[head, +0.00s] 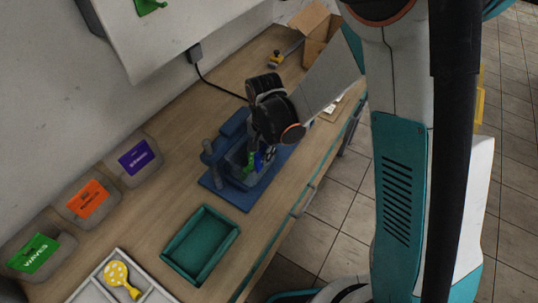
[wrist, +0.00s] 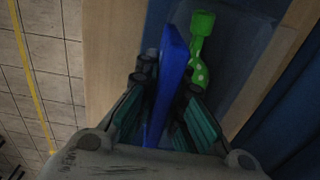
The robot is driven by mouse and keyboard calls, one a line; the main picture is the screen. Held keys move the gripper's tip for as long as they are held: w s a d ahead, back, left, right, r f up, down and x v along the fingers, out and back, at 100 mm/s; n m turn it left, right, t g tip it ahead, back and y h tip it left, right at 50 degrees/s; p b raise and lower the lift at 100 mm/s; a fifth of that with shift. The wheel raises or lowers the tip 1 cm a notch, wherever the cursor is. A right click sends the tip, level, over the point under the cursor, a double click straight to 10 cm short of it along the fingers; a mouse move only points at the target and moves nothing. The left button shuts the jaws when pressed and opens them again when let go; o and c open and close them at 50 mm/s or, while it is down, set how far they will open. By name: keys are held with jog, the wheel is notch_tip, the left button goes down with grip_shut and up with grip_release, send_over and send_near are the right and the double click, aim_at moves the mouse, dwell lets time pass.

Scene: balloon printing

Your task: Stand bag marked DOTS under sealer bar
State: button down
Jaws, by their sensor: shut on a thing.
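My gripper (head: 260,158) is down over a blue machine (head: 228,196) on the bench, which appears to be the sealer. In the wrist view my gripper (wrist: 166,84) is shut on a thin blue piece (wrist: 173,48) that stands on edge between the fingers. A green item with white dots (wrist: 199,50) lies just right of the blue piece; its green also shows in the head view (head: 249,166). I cannot read DOTS anywhere, and cannot tell which thing is the bag. My gripper hides part of the machine, and the sealer bar is not clear.
A green tray (head: 201,244) stands left of the machine. Bins with a green WAVES label (head: 33,254), an orange label (head: 86,198) and a purple label (head: 139,157) line the wall. A yellow dotted item (head: 117,277) lies in a white tray. A cardboard box (head: 312,28) stands behind.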

jog(key=c, duration=1.6)
grip_release()
notch_tip(320, 180, up, 7)
jog(key=s+d+p, duration=0.1)
jog(key=d+p, duration=0.1)
jog(key=p, duration=0.2)
jog(key=shift+s+d, duration=0.15)
jog(key=shift+s, duration=0.25)
